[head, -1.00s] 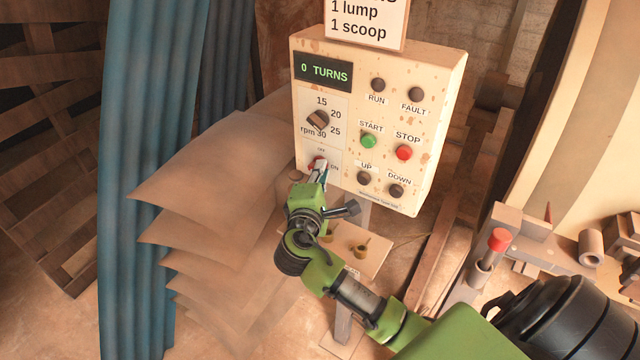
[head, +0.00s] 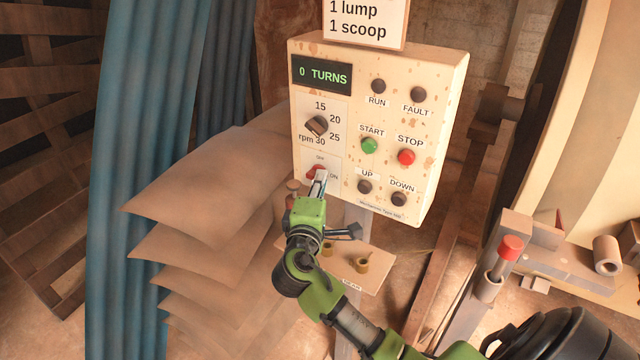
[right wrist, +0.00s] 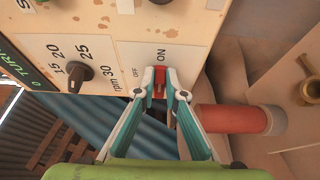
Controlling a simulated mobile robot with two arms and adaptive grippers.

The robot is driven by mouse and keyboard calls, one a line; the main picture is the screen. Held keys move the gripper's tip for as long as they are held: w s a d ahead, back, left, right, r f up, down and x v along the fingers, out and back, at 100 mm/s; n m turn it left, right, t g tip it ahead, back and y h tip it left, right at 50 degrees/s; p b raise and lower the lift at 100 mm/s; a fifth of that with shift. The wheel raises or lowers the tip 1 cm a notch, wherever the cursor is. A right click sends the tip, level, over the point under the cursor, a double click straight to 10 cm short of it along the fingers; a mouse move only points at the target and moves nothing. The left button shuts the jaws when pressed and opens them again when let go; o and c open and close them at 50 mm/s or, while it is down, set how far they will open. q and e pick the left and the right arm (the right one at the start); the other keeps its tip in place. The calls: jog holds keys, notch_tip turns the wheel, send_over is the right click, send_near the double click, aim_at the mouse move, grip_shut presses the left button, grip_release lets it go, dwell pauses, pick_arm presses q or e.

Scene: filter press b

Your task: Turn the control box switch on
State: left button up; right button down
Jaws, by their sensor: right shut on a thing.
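The control box (head: 440,130) is a cream, rust-spotted panel in the head view. Its small red switch (head: 314,171) sits at the lower left, with an OFF label above it and an ON label to its right. The red switch (right wrist: 160,80) also shows in the right wrist view, between the fingertips and partly hidden by them. My right gripper (head: 319,181) is at the switch from below, and its two fingers (right wrist: 160,86) are shut on it. I cannot tell the switch's exact setting. My left gripper is not in view.
A dark rpm knob (head: 316,126) sits just above the switch. The green START button (head: 369,146) and red STOP button (head: 406,157) are to the right. Stacked brown sheets (head: 200,190) stand close on the left. A small shelf (head: 378,276) with little pots is below.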

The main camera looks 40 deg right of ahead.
jog(key=c, duration=2.1)
grip_release()
jog(key=v, duration=1.2)
